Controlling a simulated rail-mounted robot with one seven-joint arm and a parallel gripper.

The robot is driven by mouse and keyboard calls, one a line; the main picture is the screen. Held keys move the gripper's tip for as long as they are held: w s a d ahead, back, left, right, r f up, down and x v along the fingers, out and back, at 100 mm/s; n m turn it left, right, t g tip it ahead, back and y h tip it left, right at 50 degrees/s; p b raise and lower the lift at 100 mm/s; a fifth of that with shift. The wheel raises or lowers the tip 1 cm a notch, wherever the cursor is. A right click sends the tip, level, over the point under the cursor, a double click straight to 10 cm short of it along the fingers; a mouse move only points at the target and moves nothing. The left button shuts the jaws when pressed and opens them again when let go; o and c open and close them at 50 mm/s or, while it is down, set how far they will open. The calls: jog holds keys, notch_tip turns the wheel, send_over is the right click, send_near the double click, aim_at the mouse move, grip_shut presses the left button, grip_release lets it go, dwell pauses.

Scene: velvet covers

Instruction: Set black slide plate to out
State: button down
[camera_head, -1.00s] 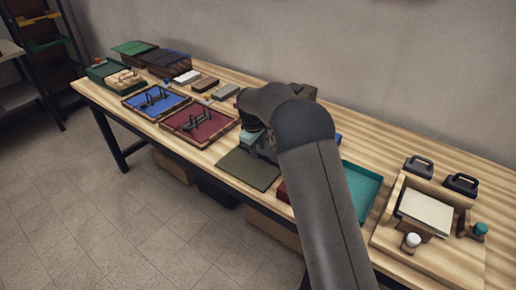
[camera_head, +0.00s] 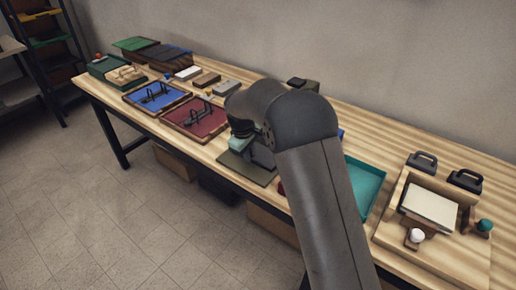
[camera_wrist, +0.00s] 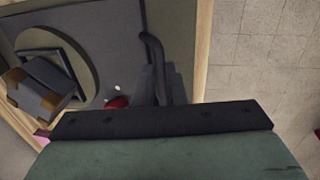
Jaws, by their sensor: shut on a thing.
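My gripper (camera_head: 246,151) is low over a dark olive-grey panel (camera_head: 240,171) at the table's front edge, left of my forearm. The wrist view shows the dark panel (camera_wrist: 113,30) with a black bent bar (camera_wrist: 150,52) rising beside a dark block. My gripper's green body and black crosspiece fill the bottom of that view. The gripper is shut on a part that I take to be the black slide plate; its contact is mostly hidden. An olive disc with a black square frame (camera_wrist: 52,55) lies left in the wrist view.
A red tray (camera_head: 197,118) and a blue tray (camera_head: 156,98) with black handles lie to the left. A teal tray (camera_head: 365,186) and a wooden fixture (camera_head: 400,240) with a cream pad stand to the right.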

jog(key=s+a, duration=0.1)
jog(key=s, duration=0.1)
jog(key=s+a, duration=0.2)
jog(key=shift+s+a+b, duration=0.1)
jog(key=shift+s+b, duration=0.2)
jog(key=shift+b, duration=0.05)
jog(key=c, duration=1.5)
grip_release()
jog(key=shift+s+a, duration=0.1)
jog(key=shift+r, duration=0.1)
notch_tip(320, 180, up, 17)
jog(key=s+a, duration=0.1)
jog(key=s, duration=0.1)
jog(key=shift+s+a, duration=0.25)
jog(key=shift+a, duration=0.05)
